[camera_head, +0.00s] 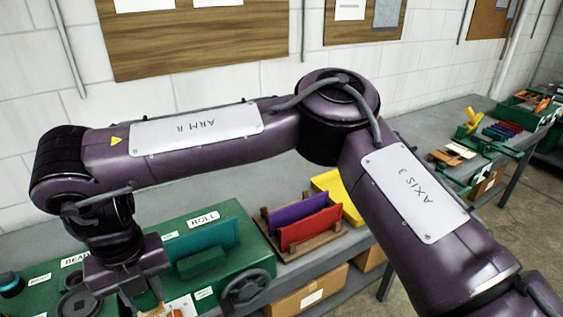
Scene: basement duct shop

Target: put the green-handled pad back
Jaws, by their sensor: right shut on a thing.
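My right arm crosses the view from the lower right to the left. Its gripper (138,292) points down at the lower left, over the green machine (228,275). It is shut on a small tan piece (152,303), mostly hidden by the fingers and the picture's lower edge. I cannot tell whether this is the green-handled pad, and no green handle shows clearly. A wooden rack (313,243) right of the machine holds an upright purple panel (296,211) and a red panel (309,229). My left gripper is not in view.
A teal panel (208,240) and a green block (202,263) are on the machine, near the ROLL label (203,219) and a dark handwheel (246,288). A yellow tray (336,190) lies behind the rack. Cardboard boxes (311,295) sit below the bench. Another bench stands far right.

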